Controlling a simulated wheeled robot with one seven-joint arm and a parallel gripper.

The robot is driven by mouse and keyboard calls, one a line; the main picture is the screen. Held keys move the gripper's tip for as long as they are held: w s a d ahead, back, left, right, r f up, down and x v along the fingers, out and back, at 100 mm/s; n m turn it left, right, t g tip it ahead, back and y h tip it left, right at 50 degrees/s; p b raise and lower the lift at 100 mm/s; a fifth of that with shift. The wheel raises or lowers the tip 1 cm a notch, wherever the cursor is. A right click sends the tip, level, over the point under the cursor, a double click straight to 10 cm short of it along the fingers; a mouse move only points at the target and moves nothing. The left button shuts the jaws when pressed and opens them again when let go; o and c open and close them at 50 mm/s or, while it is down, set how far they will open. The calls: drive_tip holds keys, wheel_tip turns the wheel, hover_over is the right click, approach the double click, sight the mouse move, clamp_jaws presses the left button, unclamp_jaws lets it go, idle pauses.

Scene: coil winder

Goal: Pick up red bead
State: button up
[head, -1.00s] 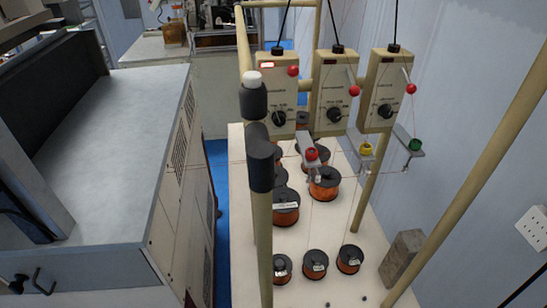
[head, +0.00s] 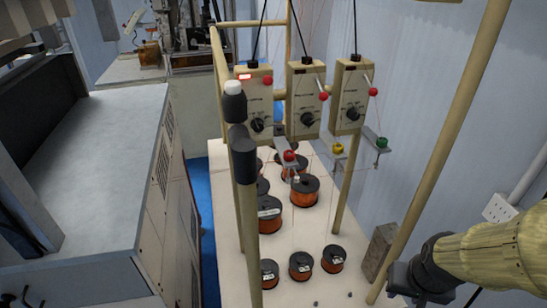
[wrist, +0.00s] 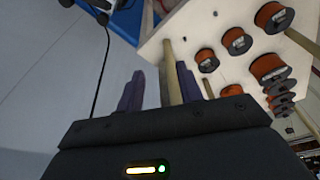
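Three red beads are on the front faces of the control boxes in the head view: left (head: 267,81), middle (head: 323,96) and right (head: 373,91). Another red piece (head: 289,155) sits lower, on a grey bracket beside a yellow one and a green one. My gripper (wrist: 158,73) shows in the wrist view with its two purple fingers apart and nothing held between them. A beige pole (wrist: 169,75) shows beyond the gap. In the head view my arm is at the lower right, well below and right of the beads. No bead can be made out in the wrist view.
Beige frame poles stand at the left (head: 245,200) and right (head: 445,140), the right one close to my wrist. Several copper wire spools (head: 305,190) stand on the white table (head: 225,205). Thin wires run up from them. A grey cabinet (head: 90,165) is at left.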

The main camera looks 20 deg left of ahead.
drive_tip(key=shift+o, duration=1.3)
drive_tip(key=w+a+r+n+p, duration=0.1)
drive_tip(key=w+a+r+p, duration=0.25)
drive_tip(key=a+r, duration=0.45)
drive_tip(key=w+a+r+n+p, duration=0.15)
drive_tip(key=w+a+r, duration=0.35)
drive_tip(key=r, duration=0.5)
drive_tip(key=s+a+r+p, duration=0.1)
drive_tip(key=a+r+p, duration=0.1)
drive_tip(key=a+r, duration=0.5)
drive_tip(key=s+a+r+t+y+p, duration=0.1)
drive_tip(key=a+r+p, duration=0.2)
drive_tip(key=a+r, duration=0.4)
wheel_tip(320, 180, up, 6)
drive_tip(key=shift+s+a+f+n+t, duration=0.2)
drive_tip(key=shift+s+f+n+t, duration=0.1)
drive_tip(key=shift+s+n, duration=0.1)
drive_tip(key=p, duration=0.4)
hover_over(289, 155)
drive_tip(key=s, duration=0.2)
wheel_tip(289, 155, down, 11)
drive_tip(key=shift+d, duration=0.3)
